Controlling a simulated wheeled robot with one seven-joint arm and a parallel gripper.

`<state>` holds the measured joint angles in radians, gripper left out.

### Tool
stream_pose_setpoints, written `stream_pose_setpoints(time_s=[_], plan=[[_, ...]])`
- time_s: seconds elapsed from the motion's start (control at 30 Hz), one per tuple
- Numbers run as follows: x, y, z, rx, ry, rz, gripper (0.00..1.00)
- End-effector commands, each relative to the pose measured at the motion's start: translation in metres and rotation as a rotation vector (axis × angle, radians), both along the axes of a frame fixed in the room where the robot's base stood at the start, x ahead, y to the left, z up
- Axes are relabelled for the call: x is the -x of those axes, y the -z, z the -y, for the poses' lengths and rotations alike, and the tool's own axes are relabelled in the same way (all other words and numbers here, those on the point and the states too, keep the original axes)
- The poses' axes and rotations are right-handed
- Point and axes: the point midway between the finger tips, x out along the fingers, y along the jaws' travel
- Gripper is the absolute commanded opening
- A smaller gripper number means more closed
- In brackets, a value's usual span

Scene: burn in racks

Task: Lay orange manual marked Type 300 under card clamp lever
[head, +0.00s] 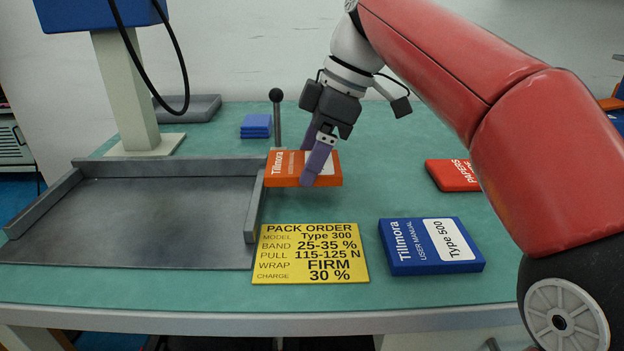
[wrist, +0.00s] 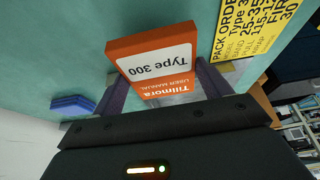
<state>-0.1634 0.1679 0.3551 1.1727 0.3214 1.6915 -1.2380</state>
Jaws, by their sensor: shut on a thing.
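The orange manual (head: 284,170) is held in my gripper (head: 316,168), above the table beside the grey tray's right wall. In the wrist view the manual (wrist: 128,50) shows a white label reading Type 300, between the two purple fingers of my gripper (wrist: 165,88). A dark lever with a round black knob (head: 276,96) stands upright just behind the manual in the head view. I take it for the card clamp lever; its base is hidden behind the manual.
A yellow pack order card (head: 311,254) lies in front, with a blue Type 500 manual (head: 405,262) to its right. A red papers book (head: 452,175) lies at the right. A grey tray (head: 150,215) fills the left.

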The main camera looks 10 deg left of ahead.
Motion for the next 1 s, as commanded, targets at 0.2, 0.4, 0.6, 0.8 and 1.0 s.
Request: stream_pose_setpoints(time_s=[0.2,0.4,0.6,0.8,1.0], plan=[[0.0,0.032,0.0,0.001,0.001,-0.003,0.51],[0.0,0.034,0.0,0.0,0.001,0.0,0.51],[0.0,0.037,0.0,0.0,0.001,-0.001,0.51],[0.0,0.036,0.0,0.001,0.0,-0.002,0.99],[0.0,0.036,0.0,0.001,0.0,-0.002,0.99]])
